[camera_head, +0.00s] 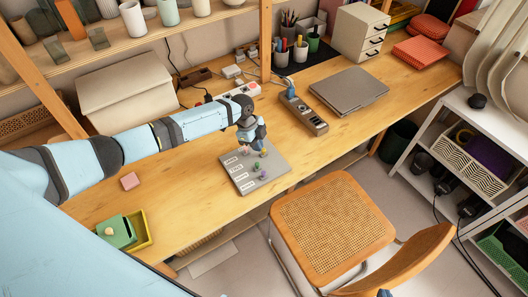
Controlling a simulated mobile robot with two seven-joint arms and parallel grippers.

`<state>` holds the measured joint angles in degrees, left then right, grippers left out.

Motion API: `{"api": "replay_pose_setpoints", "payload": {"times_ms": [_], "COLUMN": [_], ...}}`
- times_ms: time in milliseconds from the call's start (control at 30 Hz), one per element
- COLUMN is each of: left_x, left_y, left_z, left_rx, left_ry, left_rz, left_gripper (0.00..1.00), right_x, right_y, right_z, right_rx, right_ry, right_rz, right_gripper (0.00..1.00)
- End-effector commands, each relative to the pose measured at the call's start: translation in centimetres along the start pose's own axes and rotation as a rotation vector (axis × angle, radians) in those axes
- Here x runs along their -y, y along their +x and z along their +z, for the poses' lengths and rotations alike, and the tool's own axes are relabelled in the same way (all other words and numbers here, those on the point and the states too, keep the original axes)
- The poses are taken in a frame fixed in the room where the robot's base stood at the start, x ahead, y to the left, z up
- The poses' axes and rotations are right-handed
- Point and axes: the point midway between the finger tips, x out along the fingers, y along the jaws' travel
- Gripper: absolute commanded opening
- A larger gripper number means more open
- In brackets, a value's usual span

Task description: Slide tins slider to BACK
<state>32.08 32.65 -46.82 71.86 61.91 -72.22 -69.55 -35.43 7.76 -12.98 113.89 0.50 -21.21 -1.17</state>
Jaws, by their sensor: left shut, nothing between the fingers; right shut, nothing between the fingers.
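A grey panel (274,178) lies on the wooden desk, with several white labels along its left side and small coloured knobs on it. The label text is too small to read, so I cannot tell which knob is the tins slider. A purple knob (263,175) and a green knob (257,166) show in the panel's middle. My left gripper (256,144) is shut and empty at the panel's far end, close to the far knobs, and partly covers them. I cannot tell whether it touches one.
A long grey device (304,113) and a closed laptop (348,91) lie to the right of the panel. A pink block (130,181) and a green box by a yellow tray (143,229) are to the left. A cane chair (330,226) stands at the desk's front edge.

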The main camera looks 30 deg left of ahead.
Motion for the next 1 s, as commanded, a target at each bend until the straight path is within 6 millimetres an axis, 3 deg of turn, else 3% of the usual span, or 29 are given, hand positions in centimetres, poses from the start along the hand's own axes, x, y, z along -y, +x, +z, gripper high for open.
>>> {"api": "replay_pose_setpoints", "payload": {"times_ms": [1000], "left_x": [0.0], "left_y": [4.0], "left_z": [1.2], "left_rx": [0.0], "left_ry": [0.0], "left_rz": [0.0], "left_gripper": [0.0], "right_x": [0.0], "right_y": [1.7], "right_z": [2.4], "right_rx": [-0.003], "right_ry": [0.0], "right_rz": [0.0], "right_gripper": [0.0]}}
